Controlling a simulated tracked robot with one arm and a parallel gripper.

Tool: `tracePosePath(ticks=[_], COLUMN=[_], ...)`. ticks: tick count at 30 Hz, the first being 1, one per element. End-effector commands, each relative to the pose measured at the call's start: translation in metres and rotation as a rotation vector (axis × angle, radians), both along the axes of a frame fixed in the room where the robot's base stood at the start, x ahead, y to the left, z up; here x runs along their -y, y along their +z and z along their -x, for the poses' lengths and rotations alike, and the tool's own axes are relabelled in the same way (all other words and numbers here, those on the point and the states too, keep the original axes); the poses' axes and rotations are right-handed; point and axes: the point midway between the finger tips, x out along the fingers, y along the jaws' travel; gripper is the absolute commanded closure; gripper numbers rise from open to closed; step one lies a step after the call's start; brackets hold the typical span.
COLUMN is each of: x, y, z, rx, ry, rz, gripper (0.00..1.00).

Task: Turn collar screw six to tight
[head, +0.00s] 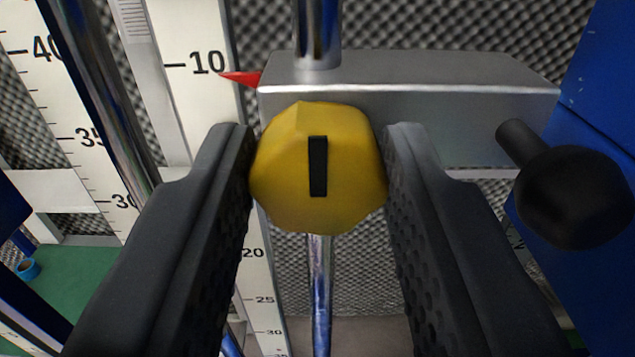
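A yellow faceted knob (280,165) with a black vertical bar mark on its face sits at the front of a grey metal collar block (420,90). The block is on a vertical chrome rod (317,35). My gripper (318,150) has one dark finger on each side of the knob. The left finger appears to touch or nearly touch the knob's left side. The right finger is very close to its right side; contact there is hard to tell. A red pointer (240,78) on the block points near the 10 mark of a white scale (195,100). No number shows on the knob.
A black ball-ended handle (575,195) sticks out close to my right finger. A blue panel (605,80) stands at the right. Another scale (85,110) and rod (100,90) stand left. Grey foam covers the back wall. A blue ring (28,268) lies on green at lower left.

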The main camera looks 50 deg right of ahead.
Motion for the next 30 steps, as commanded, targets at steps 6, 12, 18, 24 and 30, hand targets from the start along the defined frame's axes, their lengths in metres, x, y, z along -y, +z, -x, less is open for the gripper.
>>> tracePosePath(ticks=[6, 12, 18, 24, 30], x=[0.0, -0.001, -0.013, -0.033, -0.056], y=[0.0, 0.0, -0.002, -0.001, -0.001], z=[-0.001, 0.001, 0.01, 0.029, 0.048], rx=[0.001, 0.001, -0.002, 0.001, 0.001], ry=[0.001, 0.0, 0.001, 0.0, 0.0], rz=[0.001, 0.001, 0.001, 0.002, 0.003], gripper=[0.48, 0.48, 0.48, 0.48, 0.48])
